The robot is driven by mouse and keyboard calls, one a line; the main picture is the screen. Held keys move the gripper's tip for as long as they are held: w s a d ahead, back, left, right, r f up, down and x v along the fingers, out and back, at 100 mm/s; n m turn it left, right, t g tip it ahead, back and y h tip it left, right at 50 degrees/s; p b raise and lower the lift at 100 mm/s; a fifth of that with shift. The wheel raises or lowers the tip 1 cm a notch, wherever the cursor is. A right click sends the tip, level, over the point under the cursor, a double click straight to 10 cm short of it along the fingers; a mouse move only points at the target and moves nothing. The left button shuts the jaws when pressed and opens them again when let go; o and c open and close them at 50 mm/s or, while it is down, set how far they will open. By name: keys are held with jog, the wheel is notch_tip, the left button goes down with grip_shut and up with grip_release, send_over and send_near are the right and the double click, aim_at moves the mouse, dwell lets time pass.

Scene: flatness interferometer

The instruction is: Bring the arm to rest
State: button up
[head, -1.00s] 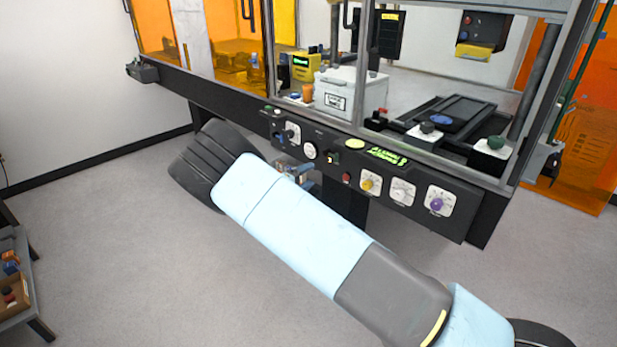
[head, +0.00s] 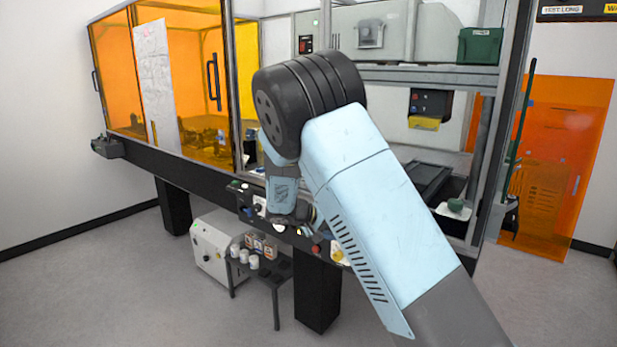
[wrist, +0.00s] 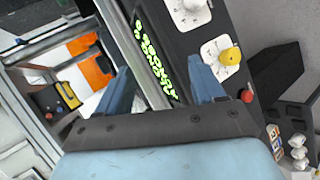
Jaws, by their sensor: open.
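My arm reaches up from the bottom right of the head view and bends at a black joint, with the wrist pointing down in front of the machine's control panel (head: 244,208). My gripper (wrist: 163,83) shows in the wrist view as two blue fingers set well apart, with nothing held between them. In the head view the fingers are mostly hidden by my arm. In the wrist view the panel's green-lettered display (wrist: 155,60) lies behind and between the fingers. The yellow knob (wrist: 230,56) and a red button (wrist: 247,95) are near the right finger; contact cannot be told.
Orange panels (head: 115,75) enclose the machine's left part. Below it stand a white box (head: 212,250) and a small dark stand (head: 276,300) with white containers and small boxes. A green container (head: 480,46) sits on the upper shelf. The floor at left is clear.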

jog(key=s+d+r+m+g+y, duration=0.3)
jog(key=s+d+r+y, duration=0.3)
jog(key=s+d+r, duration=0.95)
jog(key=s+r+t+y, duration=0.1)
jog(key=s+r+y, duration=0.1)
jog(key=s, duration=1)
jog(key=s+r+m+t+y, duration=0.1)
jog(key=s+r+t+y, duration=0.1)
jog(key=s, duration=1)
jog(key=shift+a+r+t+y, duration=0.3)
jog(key=shift+a+r+y, duration=0.1)
jog(key=shift+r, duration=0.35)
